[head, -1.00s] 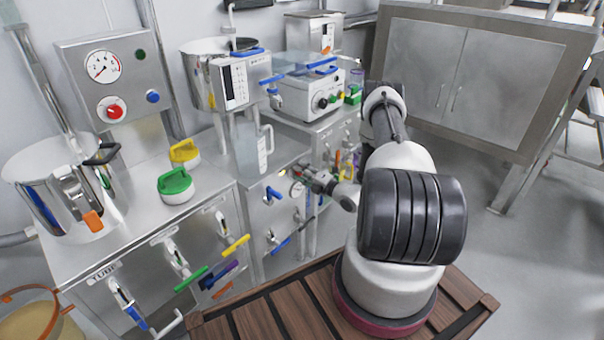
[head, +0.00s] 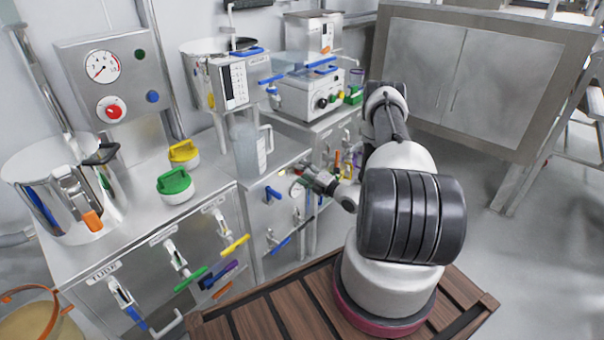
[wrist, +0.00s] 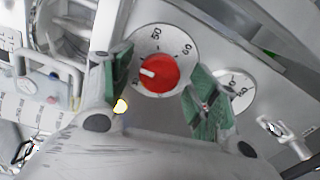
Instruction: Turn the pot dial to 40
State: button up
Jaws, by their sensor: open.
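The red dial knob (wrist: 157,72) sits on a round white scale face in the wrist view. Its white pointer mark points left. The numbers 50 and 60 show above and to the upper right of the knob; the marks on its left are too small to read. My gripper (wrist: 160,95) is open, with one green-padded finger on the left of the dial and one on the right. No contact with the knob shows. In the head view my gripper (head: 310,175) is at the front of the middle steel cabinet, and the red knob cannot be made out there.
A second white round face (wrist: 236,92) lies right of the dial, partly behind the right finger. A clear jug (head: 247,150) stands above my gripper. Valves with coloured handles (head: 236,245) stick out from the cabinet fronts.

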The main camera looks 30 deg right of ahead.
jog(key=v, duration=1.1)
jog(key=shift+s, duration=0.2)
